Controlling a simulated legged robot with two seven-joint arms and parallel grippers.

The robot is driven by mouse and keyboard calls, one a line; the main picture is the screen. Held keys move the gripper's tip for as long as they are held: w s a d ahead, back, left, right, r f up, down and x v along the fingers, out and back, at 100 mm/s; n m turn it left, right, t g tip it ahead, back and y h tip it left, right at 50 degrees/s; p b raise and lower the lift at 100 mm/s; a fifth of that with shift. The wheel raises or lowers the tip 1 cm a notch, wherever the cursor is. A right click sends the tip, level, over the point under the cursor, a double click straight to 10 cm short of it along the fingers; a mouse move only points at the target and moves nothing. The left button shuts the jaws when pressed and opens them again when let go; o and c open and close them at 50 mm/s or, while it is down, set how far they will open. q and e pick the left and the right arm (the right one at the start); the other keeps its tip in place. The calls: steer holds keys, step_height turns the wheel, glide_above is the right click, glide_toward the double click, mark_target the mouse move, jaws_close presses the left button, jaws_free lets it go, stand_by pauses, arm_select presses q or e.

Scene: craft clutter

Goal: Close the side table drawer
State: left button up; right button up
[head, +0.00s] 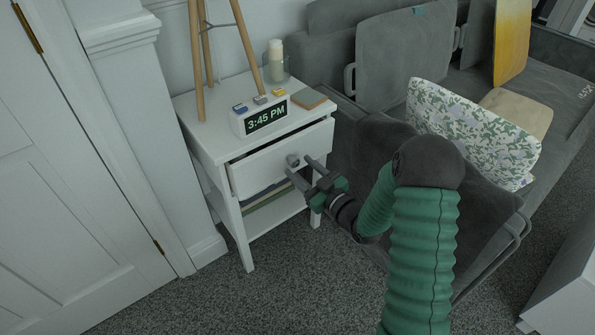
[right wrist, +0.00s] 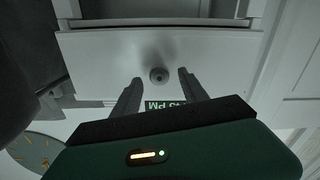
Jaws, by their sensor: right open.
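The white side table (head: 215,140) stands against the wall with its drawer (head: 262,172) partly pulled out; a dark gap shows above the drawer front. My left gripper is not in view.
A digital clock (head: 265,118), a candle jar (head: 276,65) and a brown notebook (head: 308,98) stand on the tabletop, with wooden tripod legs (head: 198,60) behind. A grey sofa (head: 385,140) with a floral cushion (head: 470,135) is at right. Carpet (head: 290,285) in front is clear.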

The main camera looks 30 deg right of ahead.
steer(key=shift+w, duration=1.1)
jaws_close()
stand_by(0.6)
